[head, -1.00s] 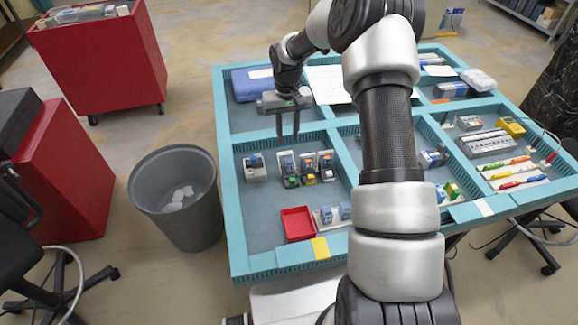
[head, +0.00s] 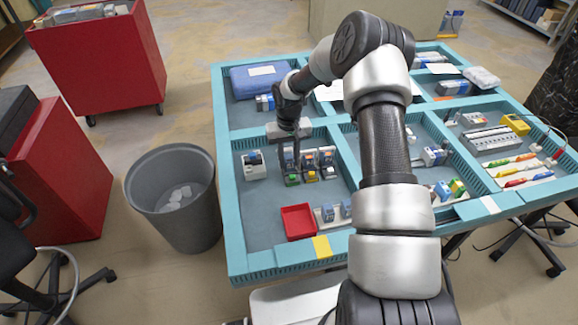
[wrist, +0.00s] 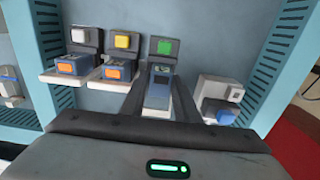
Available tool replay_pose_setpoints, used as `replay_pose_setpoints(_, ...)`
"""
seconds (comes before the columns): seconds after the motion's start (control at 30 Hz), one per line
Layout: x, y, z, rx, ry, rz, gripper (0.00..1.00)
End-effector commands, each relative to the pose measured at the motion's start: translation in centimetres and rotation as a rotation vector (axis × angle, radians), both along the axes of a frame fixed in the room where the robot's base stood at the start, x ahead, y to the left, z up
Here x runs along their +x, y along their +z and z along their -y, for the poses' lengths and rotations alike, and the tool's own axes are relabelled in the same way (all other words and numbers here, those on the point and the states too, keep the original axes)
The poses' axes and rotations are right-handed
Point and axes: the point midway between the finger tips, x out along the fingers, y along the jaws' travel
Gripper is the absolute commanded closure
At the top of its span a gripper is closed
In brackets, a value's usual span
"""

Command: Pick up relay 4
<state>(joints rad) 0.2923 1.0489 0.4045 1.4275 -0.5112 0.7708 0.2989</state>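A row of relays in sockets stands in the front left compartment; no numbers are legible, so I cannot tell which is relay 4. My gripper (head: 289,158) is over the left end of the three-relay group. In the wrist view, my gripper (wrist: 158,104) is open, its fingers either side of the blue-grey relay (wrist: 158,91) with a green button. A yellow-button relay (wrist: 118,62) and a white-button relay (wrist: 74,58) stand to its left, both with orange marks. The gripper partly hides the green-button relay in the head view; contact cannot be told.
A separate white-and-grey unit (wrist: 221,100) stands right of the gripper in the wrist view. A red tray (head: 297,222) lies in front. Teal divider walls (head: 345,160) bound the compartment. A grey bin (head: 176,195) stands left of the table.

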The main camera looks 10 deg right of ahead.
Motion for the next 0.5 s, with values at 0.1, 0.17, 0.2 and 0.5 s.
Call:
replay_pose_setpoints(0.1, 0.05, 0.15, 0.02, 0.000, 0.000, 0.001, 0.72)
replay_pose_setpoints(0.17, 0.04, 0.15, 0.01, 0.000, 0.000, 0.001, 0.75)
replay_pose_setpoints(0.2, 0.04, 0.15, 0.02, 0.000, 0.000, 0.001, 0.82)
replay_pose_setpoints(0.5, 0.04, 0.16, 0.02, 0.000, 0.000, 0.001, 1.00)
